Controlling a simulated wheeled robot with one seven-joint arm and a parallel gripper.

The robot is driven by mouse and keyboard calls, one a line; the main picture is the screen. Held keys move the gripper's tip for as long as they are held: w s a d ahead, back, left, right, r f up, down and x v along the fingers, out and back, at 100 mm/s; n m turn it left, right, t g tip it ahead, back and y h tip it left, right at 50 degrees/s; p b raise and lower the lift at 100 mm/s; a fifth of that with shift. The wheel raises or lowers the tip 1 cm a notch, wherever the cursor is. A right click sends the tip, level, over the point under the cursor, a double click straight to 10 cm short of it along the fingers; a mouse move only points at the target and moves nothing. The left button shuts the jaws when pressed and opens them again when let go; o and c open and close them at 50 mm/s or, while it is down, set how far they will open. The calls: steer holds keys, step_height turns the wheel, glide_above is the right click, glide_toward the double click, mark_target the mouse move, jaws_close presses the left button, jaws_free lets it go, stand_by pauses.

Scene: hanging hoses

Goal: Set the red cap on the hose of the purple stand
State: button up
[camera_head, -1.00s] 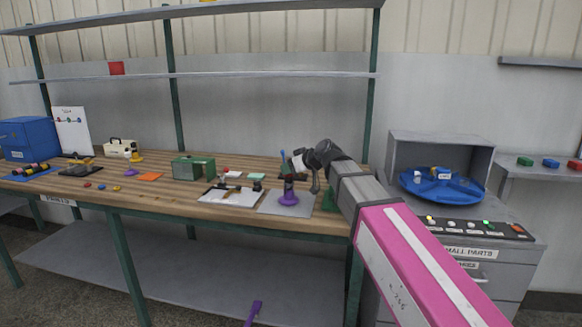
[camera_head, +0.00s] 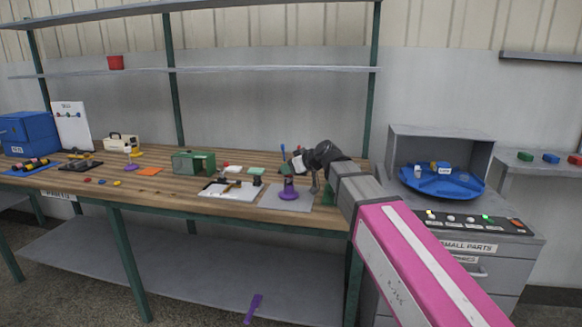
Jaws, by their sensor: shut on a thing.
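The purple stand (camera_head: 289,192) is upright on a grey mat near the front right of the wooden bench. A dark, greenish piece shows just above it, but the hose cannot be made out clearly. My gripper (camera_head: 297,163) is above and just right of the stand, close to its top; whether they touch cannot be told. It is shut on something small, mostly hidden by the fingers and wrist. A pale patch shows at the fingers. I cannot make out the red cap there.
A white board with small parts (camera_head: 229,189) lies left of the stand. A green box (camera_head: 194,162) stands behind it. A blue round tray (camera_head: 443,183) sits on the grey cabinet at right. A red container (camera_head: 116,62) stands on the shelf.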

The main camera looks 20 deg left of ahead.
steer(key=shift+f, duration=0.2)
steer(key=o, duration=1)
steer(key=shift+c, duration=0.2)
steer(key=shift+d, duration=0.1)
steer(key=v, duration=1)
steer(key=shift+s+d, duration=0.2)
steer(key=shift+d, duration=0.05)
steer(key=shift+r, duration=0.15)
steer(key=shift+s, duration=0.1)
